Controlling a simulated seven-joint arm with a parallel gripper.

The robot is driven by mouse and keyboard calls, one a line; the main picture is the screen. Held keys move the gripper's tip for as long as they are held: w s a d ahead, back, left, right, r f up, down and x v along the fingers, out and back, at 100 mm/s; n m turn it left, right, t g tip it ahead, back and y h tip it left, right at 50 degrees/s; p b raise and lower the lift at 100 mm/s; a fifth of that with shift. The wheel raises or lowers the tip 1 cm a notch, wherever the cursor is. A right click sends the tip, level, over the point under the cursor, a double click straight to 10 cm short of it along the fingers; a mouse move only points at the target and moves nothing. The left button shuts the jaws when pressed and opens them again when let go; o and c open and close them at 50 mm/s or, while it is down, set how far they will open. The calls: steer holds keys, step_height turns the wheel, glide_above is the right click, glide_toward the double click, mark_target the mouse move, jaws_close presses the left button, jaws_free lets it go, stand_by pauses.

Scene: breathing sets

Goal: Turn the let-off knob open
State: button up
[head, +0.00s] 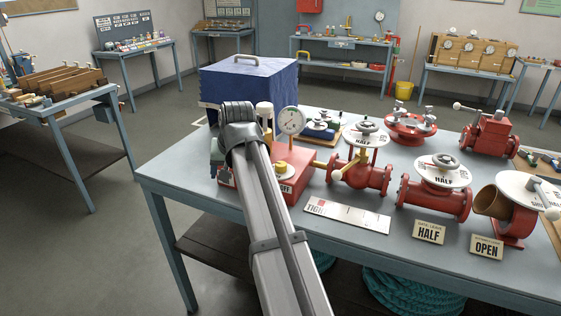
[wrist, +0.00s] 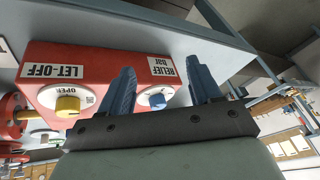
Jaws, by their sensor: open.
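The let-off knob is yellow (wrist: 67,104) and sits on a white dial marked OPEN, on a red box (wrist: 95,62) labelled LET-OFF. In the head view, the yellow knob (head: 281,167) shows just right of my arm, on the red box's top. I cannot tell which way the knob is turned. My gripper (wrist: 165,76) is open and empty, its two blue fingers apart. In the wrist view, a blue knob (wrist: 158,100) by the RELIEF bar label appears between the fingers, and the yellow knob lies left of them. In the head view my arm hides much of the box's left side.
A pressure gauge (head: 291,120) rises behind the knob. A blue covered case (head: 249,86) stands behind my arm. Red valves (head: 358,170) crowd the bench to the right. A TIGHT plate (head: 347,215) lies in front. The bench's front-left strip is clear.

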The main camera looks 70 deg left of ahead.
mark_target(281, 163)
steer(key=w+d+r+m+t+h, duration=0.1)
steer(key=w+d+r+m+t, duration=0.25)
steer(key=w+r, duration=0.85)
steer(key=shift+m, duration=0.35)
steer(key=x, duration=1.5)
steer(key=shift+w+r, duration=0.1)
steer(key=shift+w, duration=0.15)
steer(key=shift+c, duration=0.4)
steer(key=c, duration=1)
steer(key=shift+o, duration=0.2)
